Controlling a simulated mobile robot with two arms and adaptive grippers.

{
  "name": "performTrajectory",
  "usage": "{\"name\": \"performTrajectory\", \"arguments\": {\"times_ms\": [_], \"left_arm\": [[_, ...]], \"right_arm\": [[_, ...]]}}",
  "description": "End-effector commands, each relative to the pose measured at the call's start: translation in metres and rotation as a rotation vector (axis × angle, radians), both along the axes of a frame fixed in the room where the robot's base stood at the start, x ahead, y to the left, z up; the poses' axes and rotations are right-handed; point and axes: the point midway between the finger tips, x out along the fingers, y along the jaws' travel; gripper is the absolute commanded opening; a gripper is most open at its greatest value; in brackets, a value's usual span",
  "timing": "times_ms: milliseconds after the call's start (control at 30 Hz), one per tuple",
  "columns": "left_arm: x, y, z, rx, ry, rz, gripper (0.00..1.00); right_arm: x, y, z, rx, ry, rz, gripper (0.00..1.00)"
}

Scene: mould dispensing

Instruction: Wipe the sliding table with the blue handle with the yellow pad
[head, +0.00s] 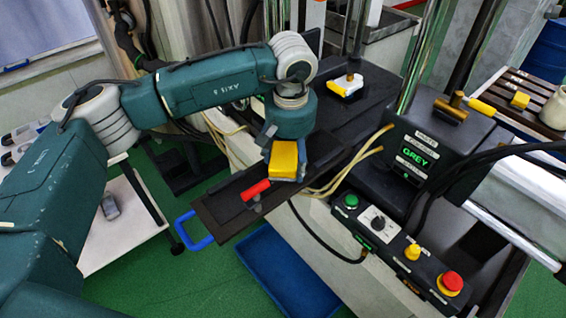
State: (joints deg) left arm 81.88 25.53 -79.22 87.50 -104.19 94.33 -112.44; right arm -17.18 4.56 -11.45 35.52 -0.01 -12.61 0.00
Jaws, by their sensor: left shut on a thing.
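My left gripper (288,168) reaches down from the teal arm and is shut on the yellow pad (283,159). The pad hangs over the right part of the dark sliding table (223,208); I cannot tell whether it touches the surface. The sliding table juts out to the lower left and carries a blue loop handle (192,231) at its outer end. A red grip (256,190) stands on the table, just left of and below the pad. My arm and gripper hide part of the table behind the pad. My right gripper is not in view.
A yellow and white piece (345,87) sits on the black plate behind. A black machine box with a green "GREY" display (417,157) stands right, above a button panel (395,242). Cream hoses (345,172) run beside the pad. A blue tray (283,272) lies below.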

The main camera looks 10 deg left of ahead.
Motion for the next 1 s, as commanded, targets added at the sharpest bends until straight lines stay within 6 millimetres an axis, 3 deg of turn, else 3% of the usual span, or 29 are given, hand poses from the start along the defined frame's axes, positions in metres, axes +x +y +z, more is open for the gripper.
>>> {"name": "performTrajectory", "arguments": {"times_ms": [267, 1000], "left_arm": [[0.001, -0.001, 0.000, -0.002, 0.000, 0.000, 0.43], [-0.038, 0.030, -0.005, 0.001, 0.004, 0.000, 0.43]], "right_arm": [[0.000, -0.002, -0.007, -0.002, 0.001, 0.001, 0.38], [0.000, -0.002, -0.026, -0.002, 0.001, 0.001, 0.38]]}}
